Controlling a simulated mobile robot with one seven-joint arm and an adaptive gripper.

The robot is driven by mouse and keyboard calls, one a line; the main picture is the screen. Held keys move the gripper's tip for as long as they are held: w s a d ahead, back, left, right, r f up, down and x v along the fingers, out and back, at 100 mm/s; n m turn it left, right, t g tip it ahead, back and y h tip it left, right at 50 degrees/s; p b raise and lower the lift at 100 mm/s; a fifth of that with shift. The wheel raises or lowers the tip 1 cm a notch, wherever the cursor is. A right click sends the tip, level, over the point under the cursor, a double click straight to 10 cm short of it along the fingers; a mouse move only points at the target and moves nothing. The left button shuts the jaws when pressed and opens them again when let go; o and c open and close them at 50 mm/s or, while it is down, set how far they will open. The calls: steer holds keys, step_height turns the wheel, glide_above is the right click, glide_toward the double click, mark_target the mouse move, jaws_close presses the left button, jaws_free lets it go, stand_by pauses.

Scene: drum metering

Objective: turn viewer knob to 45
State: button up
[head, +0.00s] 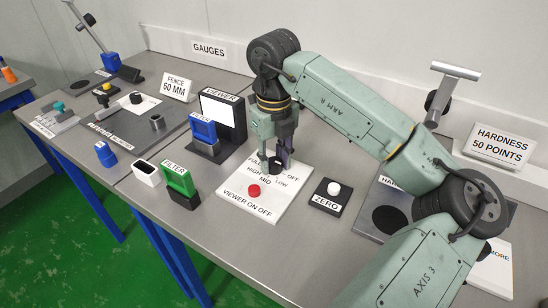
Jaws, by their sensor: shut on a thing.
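The white viewer panel (290,206) lies flat on the grey bench, with the words FULL, HIGH, MID, LOW and OFF around its knob and VIEWER ON OFF by a red button (254,190). My gripper (275,164) points down at the back part of the panel and is shut on the dark viewer knob (273,170). The fingers hide most of the knob, so its pointer direction cannot be read. The viewer (238,110), a black frame with a white face, stands just behind and left of my gripper.
A black ZERO block (327,198) with a white button sits right of the panel. A green FILTER piece (180,181) and a blue-framed filter (202,128) stand to the left in dark holders. A hardness stand (437,95) is at the right. The front bench strip is clear.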

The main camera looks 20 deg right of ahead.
steer(key=c, duration=0.4)
steer(key=shift+o, duration=0.2)
steer(key=shift+b, duration=0.35)
steer(key=m+b, duration=0.2)
steer(key=shift+f+m+b, duration=0.2)
steer(key=shift+m+b, duration=0.2)
steer(key=m+b, duration=0.2)
steer(key=m, duration=0.1)
steer(key=shift+b, duration=0.3)
steer(key=shift+r+m+b, duration=0.2)
steer(key=shift+m+b, duration=0.7)
steer(key=shift+m, duration=0.6)
steer(key=o, duration=1.2)
steer(key=shift+c, duration=0.2)
